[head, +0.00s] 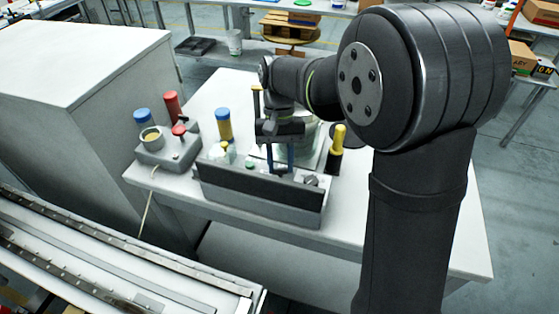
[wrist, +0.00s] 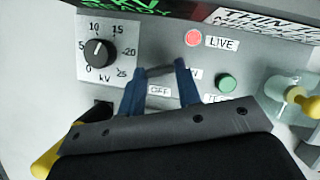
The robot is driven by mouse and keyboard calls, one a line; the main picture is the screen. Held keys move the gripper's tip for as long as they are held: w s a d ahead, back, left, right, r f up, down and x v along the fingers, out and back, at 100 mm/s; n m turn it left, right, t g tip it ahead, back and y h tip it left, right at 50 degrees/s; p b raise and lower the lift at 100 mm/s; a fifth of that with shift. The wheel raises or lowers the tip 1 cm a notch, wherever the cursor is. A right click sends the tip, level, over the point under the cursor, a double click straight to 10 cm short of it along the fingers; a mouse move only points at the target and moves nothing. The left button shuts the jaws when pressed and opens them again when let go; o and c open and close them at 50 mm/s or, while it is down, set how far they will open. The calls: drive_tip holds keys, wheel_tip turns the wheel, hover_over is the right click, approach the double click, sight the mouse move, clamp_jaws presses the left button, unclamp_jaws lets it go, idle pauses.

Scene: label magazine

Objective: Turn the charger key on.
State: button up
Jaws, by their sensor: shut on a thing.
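The charger is a grey box (head: 262,203) with a dark front strip on the white table. Its panel (wrist: 140,45) fills the wrist view. My gripper (head: 281,165) is down at the panel, with two blue fingers. In the wrist view my gripper (wrist: 160,70) is shut on the charger key (wrist: 160,71), a small dark bar between the fingertips. An OFF label (wrist: 159,90) shows between the fingers. Another label (wrist: 195,74), partly hidden by the right finger, seems to end in N. The key's exact pointing is hard to tell.
A kV dial (wrist: 97,52) is left of the key. A red LIVE lamp (wrist: 193,38) and green button (wrist: 226,83) are right. A yellow-handled tool (head: 336,148) and a small grey box with a red knob (head: 180,131) stand close by.

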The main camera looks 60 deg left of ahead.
drive_tip(key=shift+w+d+m+g+y, duration=0.1)
drive_tip(key=shift+m+g+y, duration=0.2)
drive_tip(key=shift+m, duration=0.8)
drive_tip(key=shift+w+m+g+y, duration=0.15)
drive_tip(key=shift+m+g, duration=0.25)
drive_tip(key=shift+m, duration=0.7)
drive_tip(key=shift+s, duration=0.1)
drive_tip(key=o, duration=1)
drive_tip(key=v, duration=1.7)
drive_tip(key=shift+d+r, duration=0.1)
drive_tip(key=shift+r, duration=0.1)
drive_tip(key=x, duration=1.7)
drive_tip(key=shift+f, duration=0.2)
